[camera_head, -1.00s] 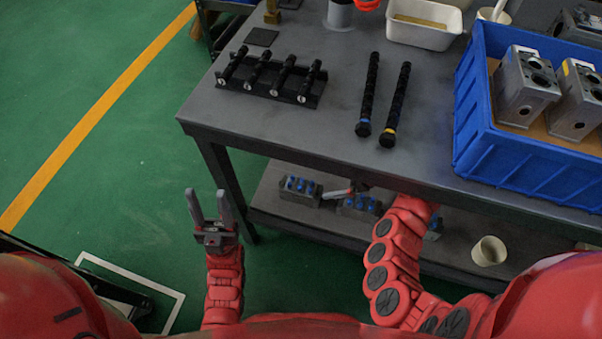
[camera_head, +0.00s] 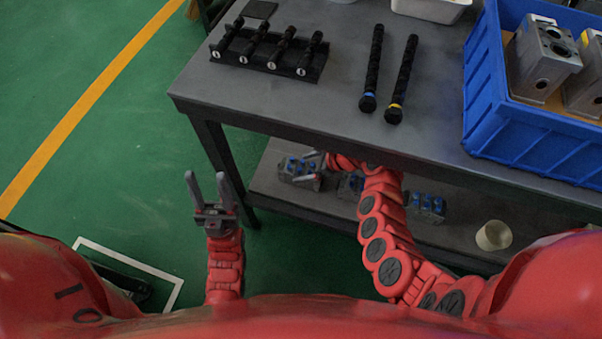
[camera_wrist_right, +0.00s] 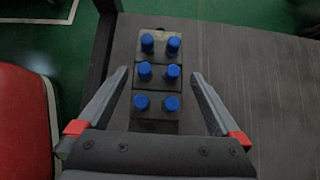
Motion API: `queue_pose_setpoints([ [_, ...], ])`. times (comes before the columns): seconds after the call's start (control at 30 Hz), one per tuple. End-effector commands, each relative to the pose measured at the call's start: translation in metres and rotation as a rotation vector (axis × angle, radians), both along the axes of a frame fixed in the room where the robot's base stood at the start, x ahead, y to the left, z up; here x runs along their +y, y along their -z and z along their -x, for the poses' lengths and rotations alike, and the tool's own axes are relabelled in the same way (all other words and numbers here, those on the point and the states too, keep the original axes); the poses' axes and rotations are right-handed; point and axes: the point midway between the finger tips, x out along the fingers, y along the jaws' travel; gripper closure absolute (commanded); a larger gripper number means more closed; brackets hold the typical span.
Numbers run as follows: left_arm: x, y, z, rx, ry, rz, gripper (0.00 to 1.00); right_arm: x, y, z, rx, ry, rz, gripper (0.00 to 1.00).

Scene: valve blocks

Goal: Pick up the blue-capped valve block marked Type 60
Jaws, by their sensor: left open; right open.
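Several blue-capped valve blocks sit on the lower shelf in the head view: one at the left (camera_head: 298,170), one in the middle (camera_head: 350,187) partly hidden by my right arm, and one at the right (camera_head: 427,206). No type marking is readable on any of them. My right gripper (camera_head: 312,174) is open at the left block, under the tabletop edge. In the right wrist view, my right gripper (camera_wrist_right: 155,100) has its two fingers apart on either side of a dark block with blue caps (camera_wrist_right: 158,73). My left gripper (camera_head: 209,190) is open and empty, left of the table, over the floor.
The lower shelf (camera_head: 450,238) also bears a beige cup (camera_head: 494,236) at its right. The tabletop (camera_head: 300,105) overhangs the shelf. On it are a black rack (camera_head: 268,52), two black rods (camera_head: 372,70) and a blue crate (camera_head: 530,140) with metal parts.

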Motion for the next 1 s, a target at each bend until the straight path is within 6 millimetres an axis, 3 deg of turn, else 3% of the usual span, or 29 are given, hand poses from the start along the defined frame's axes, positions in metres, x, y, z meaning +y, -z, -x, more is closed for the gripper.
queue_pose_setpoints([
  [0.3,0.0,0.021,0.0,0.0,0.0,0.0,0.5,0.031,0.03,-0.005,0.005,-0.005,-0.002,0.0],
  [0.57,0.0,0.021,0.0,0.0,0.0,0.0,0.5,0.033,0.03,-0.008,0.0,0.001,-0.001,0.0],
  [0.67,0.0,0.021,0.0,0.0,0.0,0.0,0.5,0.033,0.03,-0.008,0.001,0.001,0.0,0.14],
  [1.0,0.0,0.021,0.0,0.0,0.0,0.0,0.5,0.033,0.031,-0.008,0.001,0.0,0.0,0.76],
])
